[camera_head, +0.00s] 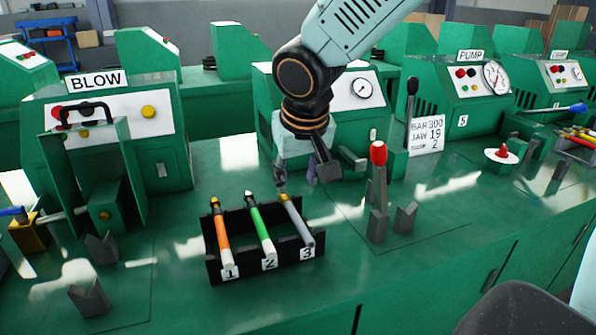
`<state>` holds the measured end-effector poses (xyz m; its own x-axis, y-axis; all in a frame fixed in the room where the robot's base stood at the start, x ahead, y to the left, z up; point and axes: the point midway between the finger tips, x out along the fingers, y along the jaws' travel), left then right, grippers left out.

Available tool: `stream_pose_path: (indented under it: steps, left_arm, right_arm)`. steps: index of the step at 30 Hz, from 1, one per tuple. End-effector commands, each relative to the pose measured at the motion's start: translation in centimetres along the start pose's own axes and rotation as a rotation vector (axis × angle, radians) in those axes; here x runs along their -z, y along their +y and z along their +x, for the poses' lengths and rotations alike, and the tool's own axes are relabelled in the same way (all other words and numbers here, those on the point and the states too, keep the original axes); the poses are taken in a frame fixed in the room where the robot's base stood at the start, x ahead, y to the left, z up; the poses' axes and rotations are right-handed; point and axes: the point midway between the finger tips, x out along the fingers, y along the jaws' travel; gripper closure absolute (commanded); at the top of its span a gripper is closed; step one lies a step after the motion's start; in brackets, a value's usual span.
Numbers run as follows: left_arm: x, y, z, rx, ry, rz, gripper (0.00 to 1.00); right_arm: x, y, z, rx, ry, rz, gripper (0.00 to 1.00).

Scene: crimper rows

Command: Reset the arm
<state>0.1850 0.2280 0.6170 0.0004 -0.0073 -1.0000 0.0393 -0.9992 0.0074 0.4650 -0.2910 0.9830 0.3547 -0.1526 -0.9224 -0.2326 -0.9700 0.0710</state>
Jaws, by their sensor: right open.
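My right arm (350,35) comes in from the top right and reaches down over the bench. My right gripper (297,181) is open, pointing down, and holds nothing that I can see. Its fingertips are just above or beside the far end of the grey hose (298,222) in slot 3 of the black rack; whether they touch it I cannot tell. The black rack (241,276) also holds an orange hose (221,233) in slot 1 and a green hose (262,229) in slot 2. My left gripper is not in view.
A red-knobbed lever (378,154) stands right of the rack, near a grey V-block (405,217). A BLOW machine (110,125) is at left, a PUMP machine (465,95) at right. A display sign (426,135) stands behind. The bench front is mostly clear.

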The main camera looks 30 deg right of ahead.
Motion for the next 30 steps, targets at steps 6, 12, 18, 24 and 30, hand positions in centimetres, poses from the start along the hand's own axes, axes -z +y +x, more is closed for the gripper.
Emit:
stream_pose_path:
  steps: [6,12,18,24,30]
  left_arm:
    - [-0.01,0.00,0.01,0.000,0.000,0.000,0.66]
    - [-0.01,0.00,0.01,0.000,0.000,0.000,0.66]
    - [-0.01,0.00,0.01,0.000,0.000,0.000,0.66]
    - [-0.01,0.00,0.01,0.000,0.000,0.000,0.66]
    - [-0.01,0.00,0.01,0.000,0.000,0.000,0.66]
  right_arm:
    - [-0.05,-0.01,-1.07,0.000,-0.001,-0.002,0.57]
    - [-0.06,-0.01,-1.06,0.000,-0.002,-0.001,0.57]
    - [-0.06,-0.01,-1.05,0.000,-0.002,-0.001,0.57]
    - [-0.05,-0.01,-1.04,0.000,-0.002,-0.001,0.57]
    - [-0.17,-0.01,-0.99,-0.001,-0.003,-0.001,0.57]
